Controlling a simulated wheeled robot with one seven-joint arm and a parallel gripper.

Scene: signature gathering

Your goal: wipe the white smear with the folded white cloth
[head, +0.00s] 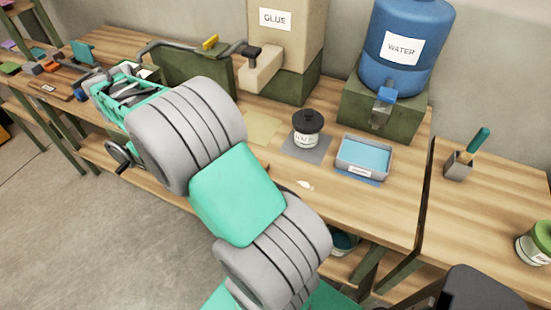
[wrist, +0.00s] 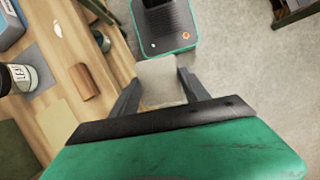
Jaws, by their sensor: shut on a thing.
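The white smear (head: 305,185) lies on the wooden tabletop (head: 380,205), in front of a small white jar. It also shows at the upper left of the wrist view (wrist: 56,27). My gripper (wrist: 159,78) is shut on the folded white cloth (wrist: 160,88), which looks pale grey between the two dark fingers. In the wrist view the cloth is to the right of the smear and clear of it, out past the table edge over the floor. In the head view my arm hides the gripper and the cloth.
A white jar with a black lid (head: 306,135) stands on a grey mat. A tray with blue content (head: 362,158) is right of it. Glue (head: 280,22) and water (head: 403,45) dispensers stand behind. A brown block (wrist: 84,82) lies near the table edge.

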